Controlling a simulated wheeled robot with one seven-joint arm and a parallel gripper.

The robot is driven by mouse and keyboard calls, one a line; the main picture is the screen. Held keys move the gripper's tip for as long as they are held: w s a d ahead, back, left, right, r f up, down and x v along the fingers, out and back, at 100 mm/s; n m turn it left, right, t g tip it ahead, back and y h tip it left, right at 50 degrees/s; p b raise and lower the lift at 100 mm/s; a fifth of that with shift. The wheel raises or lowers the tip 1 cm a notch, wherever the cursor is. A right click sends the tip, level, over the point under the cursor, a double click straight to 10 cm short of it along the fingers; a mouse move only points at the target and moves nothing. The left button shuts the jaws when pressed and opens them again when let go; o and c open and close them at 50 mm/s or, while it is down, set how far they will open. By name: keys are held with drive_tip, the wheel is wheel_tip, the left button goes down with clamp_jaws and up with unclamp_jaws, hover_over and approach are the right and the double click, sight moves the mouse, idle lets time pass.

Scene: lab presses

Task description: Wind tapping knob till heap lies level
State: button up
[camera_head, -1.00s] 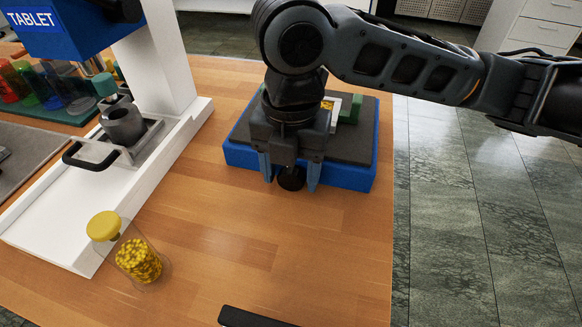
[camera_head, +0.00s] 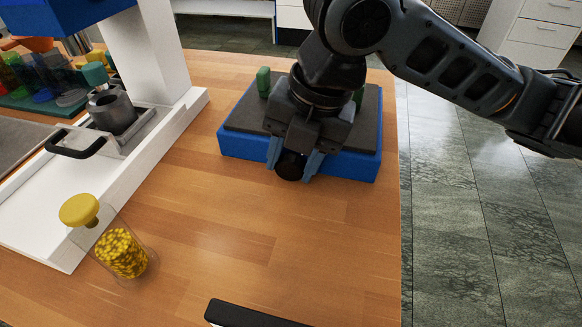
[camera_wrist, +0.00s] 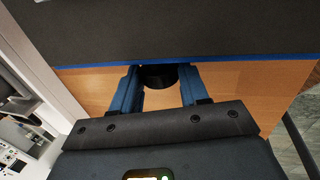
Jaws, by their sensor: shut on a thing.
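The tapping knob (camera_head: 290,167) is a round black knob at the front of a blue box (camera_head: 237,147) with a dark grey top. My gripper (camera_head: 292,173) is shut on the knob, one blue finger on each side, and looks tilted. In the wrist view the knob (camera_wrist: 159,77) sits between the two fingers, just in front of the blue edge. A green post (camera_head: 263,82) stands on the box top, and a second green part shows behind my wrist. The heap is hidden behind my arm now.
A jar of yellow pellets (camera_head: 121,253) with a yellow knobbed lid stands front left. A black bar (camera_head: 245,315) lies at the front edge. The wood between is clear.

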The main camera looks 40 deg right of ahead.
idle(0.4)
drive_tip(key=o, duration=1)
drive_tip(key=shift+p+v, duration=0.65)
drive_tip(key=shift+v, duration=3.25)
drive_tip(key=shift+s+d, duration=0.1)
